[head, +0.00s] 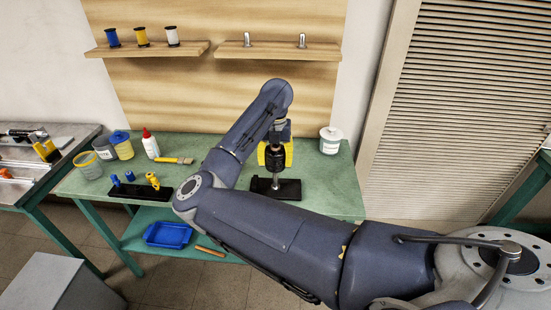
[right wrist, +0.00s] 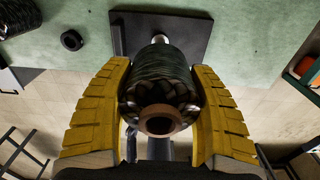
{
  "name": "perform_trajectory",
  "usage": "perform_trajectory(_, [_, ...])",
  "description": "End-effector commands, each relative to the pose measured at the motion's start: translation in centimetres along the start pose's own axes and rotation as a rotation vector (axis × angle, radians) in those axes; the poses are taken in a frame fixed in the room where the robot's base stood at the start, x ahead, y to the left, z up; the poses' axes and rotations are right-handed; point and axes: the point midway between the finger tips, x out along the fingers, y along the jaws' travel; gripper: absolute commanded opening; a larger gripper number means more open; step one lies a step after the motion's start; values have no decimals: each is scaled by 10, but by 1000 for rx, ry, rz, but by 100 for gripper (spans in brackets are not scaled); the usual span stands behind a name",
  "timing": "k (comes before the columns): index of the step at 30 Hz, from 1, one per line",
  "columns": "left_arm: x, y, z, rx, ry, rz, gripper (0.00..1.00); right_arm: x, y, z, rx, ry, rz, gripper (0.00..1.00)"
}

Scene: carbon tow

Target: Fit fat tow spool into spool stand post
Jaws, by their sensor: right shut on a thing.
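The fat tow spool (right wrist: 160,85) is black and wound, with a tan core end facing the right wrist camera. My right gripper (right wrist: 162,115) has its yellow fingers shut on the spool's two sides. In the head view the spool (head: 272,155) hangs below the yellow fingers, over the stand. The spool stand post (head: 276,181) is a pale upright on a black base plate (head: 290,190), on the green table. The post's upper part is hidden by the spool; I cannot tell whether its tip is inside the core. My left gripper is not in view.
A white tub (head: 330,141) stands right of the stand. A black rack (head: 127,190) with small blue and yellow spools, a glue bottle (head: 150,144) and a brush (head: 175,160) are on the left. A black ring (right wrist: 71,40) lies near the base plate.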

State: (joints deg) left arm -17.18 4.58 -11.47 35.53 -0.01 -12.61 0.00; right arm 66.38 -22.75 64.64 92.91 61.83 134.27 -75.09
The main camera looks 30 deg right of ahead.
Motion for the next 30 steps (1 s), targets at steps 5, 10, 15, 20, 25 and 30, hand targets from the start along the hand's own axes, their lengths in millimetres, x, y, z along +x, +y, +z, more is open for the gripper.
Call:
perform_trajectory(5, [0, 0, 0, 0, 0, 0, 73, 4, 0, 0, 0, 0, -1, 22])
perform_trajectory(10, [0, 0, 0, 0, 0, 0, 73, 7, 0, 0, -1, 0, -1, 22])
perform_trajectory(15, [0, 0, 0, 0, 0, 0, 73, 10, 0, 0, -1, -1, -1, 22])
perform_trajectory(20, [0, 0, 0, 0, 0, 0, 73, 14, 0, 0, 0, -1, -1, 22])
perform_trajectory(25, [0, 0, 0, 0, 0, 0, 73, 18, 0, 0, 0, 0, -2, 22])
perform_trajectory(30, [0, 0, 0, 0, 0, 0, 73, 21, 0, 0, -1, 0, -2, 22])
